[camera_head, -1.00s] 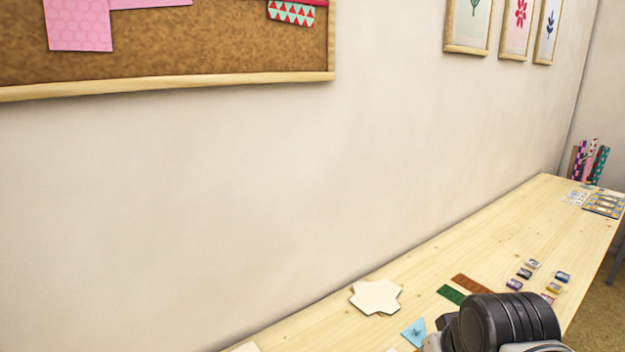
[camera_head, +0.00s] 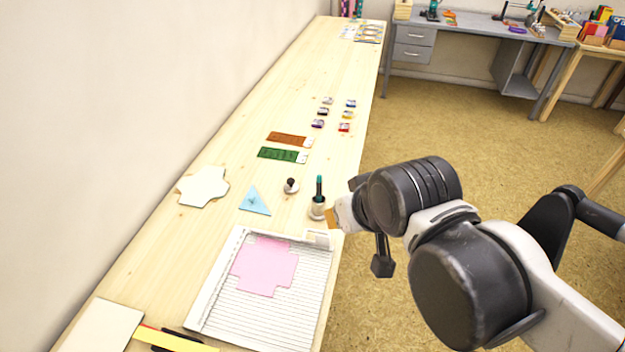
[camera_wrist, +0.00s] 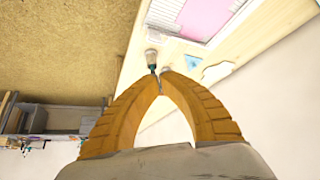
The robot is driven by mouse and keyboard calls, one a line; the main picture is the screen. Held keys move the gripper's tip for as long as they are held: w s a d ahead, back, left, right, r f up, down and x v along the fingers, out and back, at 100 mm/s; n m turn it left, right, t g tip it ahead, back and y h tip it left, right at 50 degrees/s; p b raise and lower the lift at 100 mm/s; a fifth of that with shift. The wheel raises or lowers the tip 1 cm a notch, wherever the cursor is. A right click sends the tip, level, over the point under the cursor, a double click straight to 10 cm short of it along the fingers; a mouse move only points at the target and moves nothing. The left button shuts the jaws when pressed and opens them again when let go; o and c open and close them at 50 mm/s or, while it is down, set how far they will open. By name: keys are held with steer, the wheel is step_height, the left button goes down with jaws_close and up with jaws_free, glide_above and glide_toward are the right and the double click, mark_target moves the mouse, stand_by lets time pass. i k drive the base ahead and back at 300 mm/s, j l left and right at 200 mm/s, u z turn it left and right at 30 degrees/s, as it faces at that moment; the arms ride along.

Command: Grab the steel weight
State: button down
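The likely steel weight is a small round grey piece with a dark knob (camera_head: 291,187), standing on the wooden table near its right edge. In the wrist view it is probably the pale shape just past the fingertips (camera_wrist: 167,71), partly hidden by them. My gripper (camera_wrist: 160,80) has two orange fingers whose tips come together, with nothing visible held. In the head view my gripper (camera_head: 333,218) is at the table's right edge, to the right of and nearer than the weight, mostly hidden by my wrist.
A pale jar with a green-topped stick (camera_head: 318,205) stands between my gripper and the weight. A blue triangle (camera_head: 255,201) lies left of the weight. A white trimmer board (camera_head: 225,290) with pink card (camera_head: 265,267) lies in front. Ink pads (camera_head: 347,114) sit farther back.

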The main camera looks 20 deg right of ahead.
mark_target(290, 188)
steer(key=l+z, duration=0.2)
steer(key=l, duration=0.5)
steer(key=i+l+z, duration=0.15)
steer(key=l, duration=0.5)
steer(key=k, duration=0.05)
